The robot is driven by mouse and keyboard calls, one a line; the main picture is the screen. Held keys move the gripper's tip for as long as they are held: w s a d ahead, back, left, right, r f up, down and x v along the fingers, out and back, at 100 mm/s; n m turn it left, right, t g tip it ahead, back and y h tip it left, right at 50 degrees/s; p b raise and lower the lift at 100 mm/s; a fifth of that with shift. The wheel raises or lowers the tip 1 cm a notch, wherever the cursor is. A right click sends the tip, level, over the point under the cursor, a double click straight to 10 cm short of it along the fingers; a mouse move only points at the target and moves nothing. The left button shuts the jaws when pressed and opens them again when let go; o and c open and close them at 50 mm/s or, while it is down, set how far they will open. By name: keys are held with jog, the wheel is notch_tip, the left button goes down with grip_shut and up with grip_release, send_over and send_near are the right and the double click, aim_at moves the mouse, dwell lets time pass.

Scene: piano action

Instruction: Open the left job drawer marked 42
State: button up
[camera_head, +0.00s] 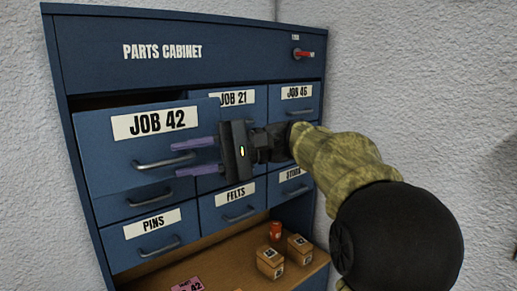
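The drawer marked JOB 42 (110,150) is at the upper left of the blue parts cabinet. It stands out well past the neighbouring drawers, with a dark gap above its front. Its grey bar handle (150,164) runs across the lower front. My gripper (175,160) comes in from the right in front of this drawer. Its two purple fingers are apart, one above and one below the handle's right part. Blue drawer front shows between them. I cannot tell whether either finger touches the handle. The drawer's inside is hidden.
Drawers JOB 21 (234,112) and JOB 46 (297,106) are shut to the right. PINS (150,240) and FELTS (237,206) are below. A red lever (304,54) is at upper right. Small boxes (270,262) and a red jar (275,230) stand on the wooden shelf (225,265).

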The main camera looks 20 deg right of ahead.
jog(key=d+r, duration=0.1)
jog(key=d, duration=1.3)
jog(key=shift+b, duration=0.4)
jog(key=w+a+f+m+t+h, duration=0.1)
jog(key=a+f+m+h, duration=0.2)
jog(key=f, duration=0.9)
jog(key=a+f+m+t+h, duration=0.1)
jog(key=a+f+m+h, duration=0.3)
jog(key=f, duration=0.8)
jog(key=s+d+f+n+h, duration=0.2)
jog(key=s+f+n+h, duration=0.2)
jog(key=f, duration=0.5)
jog(key=s+d+f+n+h, duration=0.3)
jog(key=s+f+n+h, duration=0.2)
jog(key=s+f, duration=0.3)
jog(key=shift+s+f+t+h, duration=0.3)
jog(key=shift+f+h, duration=0.2)
jog(key=shift+f, duration=0.35)
